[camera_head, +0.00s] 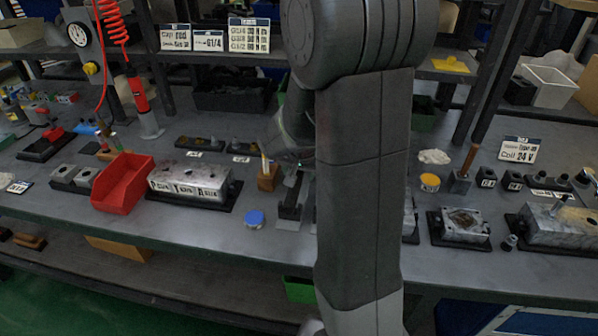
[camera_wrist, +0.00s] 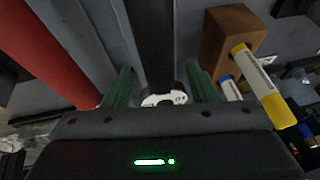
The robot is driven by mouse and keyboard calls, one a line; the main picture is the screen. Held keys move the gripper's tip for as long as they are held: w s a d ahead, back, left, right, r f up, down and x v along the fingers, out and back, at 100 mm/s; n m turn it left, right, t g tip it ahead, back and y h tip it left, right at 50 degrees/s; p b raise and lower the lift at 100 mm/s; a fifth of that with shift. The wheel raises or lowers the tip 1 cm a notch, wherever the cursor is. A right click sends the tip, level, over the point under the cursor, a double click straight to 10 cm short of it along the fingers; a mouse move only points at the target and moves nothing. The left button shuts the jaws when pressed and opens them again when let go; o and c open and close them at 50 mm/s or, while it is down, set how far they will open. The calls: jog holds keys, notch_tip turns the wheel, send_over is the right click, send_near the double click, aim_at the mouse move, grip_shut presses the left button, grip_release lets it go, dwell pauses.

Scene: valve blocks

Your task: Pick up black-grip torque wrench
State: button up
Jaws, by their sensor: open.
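The black-grip torque wrench appears in the wrist view (camera_wrist: 157,45) as a dark bar running away from the camera, with a pale metal head (camera_wrist: 165,98) at its near end. My gripper (camera_wrist: 162,87) is open, its two green fingers on either side of the bar and head. I cannot tell whether they touch. In the head view my gripper (camera_head: 296,160) is partly hidden behind my arm, above a dark slim stand (camera_head: 290,212) with a pale base. The wrench cannot be told clearly there.
A wooden block (camera_head: 267,183) with markers stands close left of the stand; it also shows in the wrist view (camera_wrist: 226,40). A red bar (camera_wrist: 45,50) lies on the wrist view's other side. A blue cap (camera_head: 254,218), metal block (camera_head: 190,183) and red bin (camera_head: 122,182) are farther left.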

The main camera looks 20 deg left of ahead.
jog(key=shift+x, duration=0.9)
grip_shut()
jog(key=shift+r, duration=0.15)
